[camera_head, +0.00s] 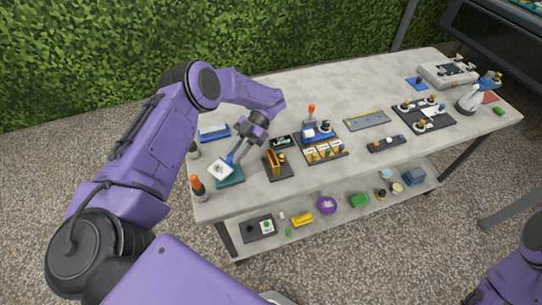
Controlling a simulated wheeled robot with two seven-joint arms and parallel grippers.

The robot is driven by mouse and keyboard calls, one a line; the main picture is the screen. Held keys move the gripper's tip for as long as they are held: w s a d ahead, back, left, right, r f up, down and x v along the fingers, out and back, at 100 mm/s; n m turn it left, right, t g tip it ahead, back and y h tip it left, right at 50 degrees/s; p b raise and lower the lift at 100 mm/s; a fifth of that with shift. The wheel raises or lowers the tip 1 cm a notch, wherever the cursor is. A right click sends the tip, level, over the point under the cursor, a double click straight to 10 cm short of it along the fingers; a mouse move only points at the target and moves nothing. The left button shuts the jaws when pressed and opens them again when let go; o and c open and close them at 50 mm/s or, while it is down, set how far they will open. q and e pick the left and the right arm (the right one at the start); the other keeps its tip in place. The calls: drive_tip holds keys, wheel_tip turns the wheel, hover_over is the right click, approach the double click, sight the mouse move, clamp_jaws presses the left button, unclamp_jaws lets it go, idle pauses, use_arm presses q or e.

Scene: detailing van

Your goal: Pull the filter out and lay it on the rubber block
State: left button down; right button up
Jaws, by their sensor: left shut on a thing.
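The filter (220,170) is a small white square panel with a blue part near its upper right corner. My left gripper (233,159) is shut on it at that blue part. The filter is over the left part of a flat dark teal block (233,180), which looks like the rubber block, at the near left of the table. I cannot tell whether the filter touches the block. My right gripper is out of view; only part of my right arm shows at the lower right.
The grey table (330,90) has clear room at the back. An orange-topped bottle (198,188) stands left of the block. A dark base with a tan upright piece (273,163) stands to the right. A blue-and-white item (213,132) lies behind. A lower shelf (345,217) holds several small items.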

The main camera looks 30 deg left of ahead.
use_arm(q)
drive_tip(key=shift+f+b, duration=1)
drive_tip(key=c, duration=0.9)
unclamp_jaws()
